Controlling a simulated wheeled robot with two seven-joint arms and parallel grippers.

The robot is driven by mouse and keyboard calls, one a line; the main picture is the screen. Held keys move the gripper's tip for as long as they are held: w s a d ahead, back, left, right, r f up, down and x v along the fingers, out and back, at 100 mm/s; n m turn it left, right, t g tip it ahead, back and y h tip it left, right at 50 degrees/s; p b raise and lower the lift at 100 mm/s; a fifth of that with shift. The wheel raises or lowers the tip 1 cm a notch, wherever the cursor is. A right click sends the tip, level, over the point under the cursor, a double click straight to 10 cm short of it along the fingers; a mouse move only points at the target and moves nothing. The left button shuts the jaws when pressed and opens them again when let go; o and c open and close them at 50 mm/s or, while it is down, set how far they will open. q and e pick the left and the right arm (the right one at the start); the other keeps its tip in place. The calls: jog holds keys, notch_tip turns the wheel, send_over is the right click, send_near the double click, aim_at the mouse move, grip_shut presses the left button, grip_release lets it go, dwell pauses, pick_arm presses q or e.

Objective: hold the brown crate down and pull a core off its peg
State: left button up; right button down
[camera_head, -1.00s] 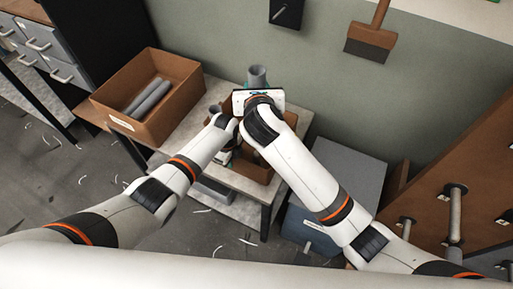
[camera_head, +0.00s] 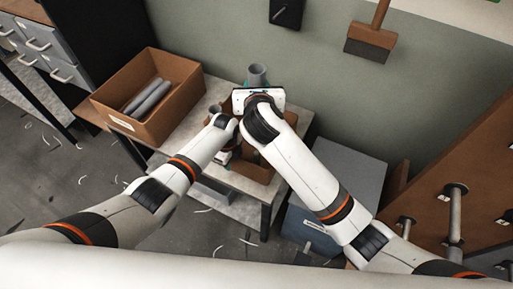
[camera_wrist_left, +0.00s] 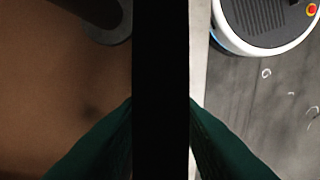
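The brown crate (camera_head: 257,172) is on the small table, largely hidden behind my arms in the head view. Its brown inside (camera_wrist_left: 60,70) fills the left of the left wrist view, with the dark grey end of a core (camera_wrist_left: 108,22) at the top. My left gripper (camera_wrist_left: 160,105) has green fingers either side of a black band, along the crate's side. The band hides whether they touch the wall. An upright grey core (camera_head: 257,76) shows just beyond my right gripper (camera_head: 258,90). My right wrist hides its fingers and their contact with the core.
A larger brown box (camera_head: 150,95) with grey tubes stands left on the table (camera_head: 190,125). A grey-blue cabinet (camera_head: 335,195) is at the right, and a brown panel with pegs (camera_head: 475,170) beyond it. A wall is close behind.

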pick_arm(q)
notch_tip(320, 180, up, 12)
dwell(0.6)
